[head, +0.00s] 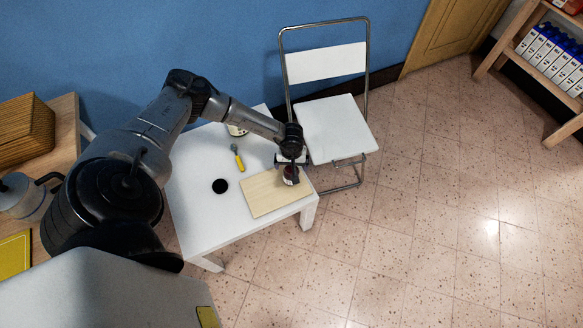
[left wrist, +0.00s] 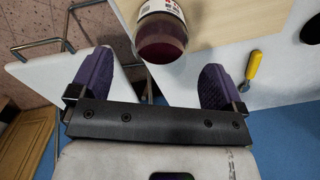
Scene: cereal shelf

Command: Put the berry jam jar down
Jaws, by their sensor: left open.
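The berry jam jar (left wrist: 162,34) has a dark red body and a white and red label. In the left wrist view it lies just ahead of my left gripper (left wrist: 155,85), between the lines of its two purple fingers, which are spread apart. I see gaps between each finger and the jar. In the head view the jar (head: 291,175) is at the right part of the wooden board (head: 262,196) on the white table (head: 195,225). My left gripper (head: 290,160) is right beside it and partly hides it. My right gripper is not in view.
A yellow-handled utensil (head: 238,159) and a black round thing (head: 220,186) lie on the table left of the board. A white folding chair (head: 335,125) stands behind the table's right side. A shelf with several cartons (head: 552,55) stands far right.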

